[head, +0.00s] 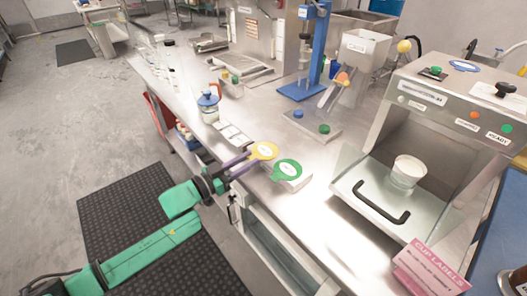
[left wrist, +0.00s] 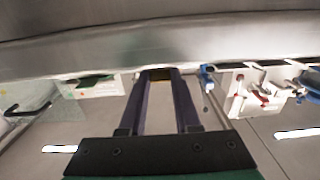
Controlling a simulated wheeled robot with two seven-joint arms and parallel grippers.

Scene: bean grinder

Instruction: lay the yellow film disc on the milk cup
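The yellow film disc (head: 264,151) lies face up at the near edge of the steel bench, left of a green disc (head: 288,168). My left gripper (head: 252,158) reaches it from the left, its purple fingers apart at the disc's near side. In the left wrist view the fingers (left wrist: 159,73) stand apart, with a small dark yellowish piece between their tips; contact cannot be told. The milk cup (head: 408,170), white and upright, stands inside the grey sealing machine at the right. My right gripper is not in view.
The grey machine (head: 427,95) has a clear front panel with a black handle (head: 382,204). White blocks (head: 294,182) lie under the green disc. A blue stand (head: 300,91), a blue-lidded jar (head: 208,105) and a pink label card (head: 430,268) are also on the bench.

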